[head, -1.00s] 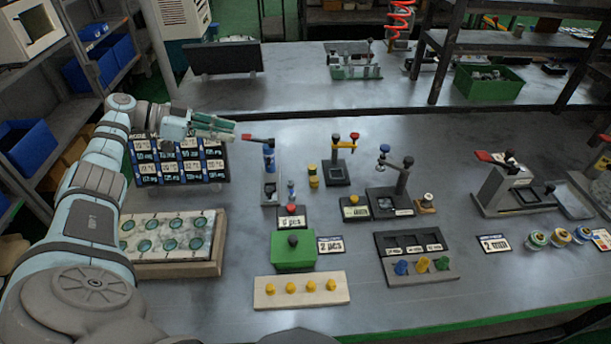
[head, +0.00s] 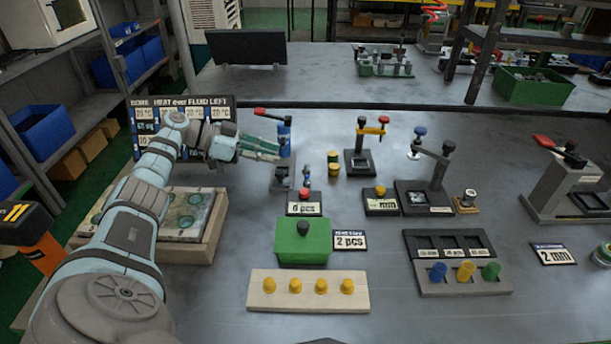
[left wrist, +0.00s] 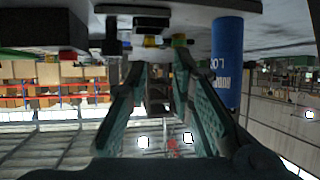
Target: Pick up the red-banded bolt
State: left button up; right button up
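No bolt with a clear red band can be made out. A small blue-and-silver bolt-like piece (head: 306,178) stands behind a red knob (head: 304,196) in the head view. A silver piece (head: 470,196) stands on a small wooden block at the right; its band colours are too small to tell. My left gripper (head: 272,151) is by the blue cylinder (head: 284,140) of a red-handled press. In the left wrist view its two fingers (left wrist: 158,68) are spread with nothing between them, and the blue cylinder (left wrist: 228,62) is just right of them. My right gripper is out of view.
A green box (head: 302,243) and a wooden strip (head: 262,300) with yellow pegs lie in front. A label board (head: 222,104) stands behind my left arm.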

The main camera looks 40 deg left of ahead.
aim_at(301, 175)
pick_arm(q)
jog(key=b+x, duration=0.1)
jog(key=x, duration=0.3)
jog(key=b+x, duration=0.1)
jog(key=x, duration=0.4)
jog(key=shift+d+f+b, duration=0.2)
jog(key=shift+f+b, duration=0.1)
jog(key=shift+f, duration=0.05)
jog(key=shift+w+d, duration=0.15)
jog(key=shift+w, duration=0.05)
jog(key=shift+s, duration=0.1)
jog(key=c, duration=0.4)
grip_shut()
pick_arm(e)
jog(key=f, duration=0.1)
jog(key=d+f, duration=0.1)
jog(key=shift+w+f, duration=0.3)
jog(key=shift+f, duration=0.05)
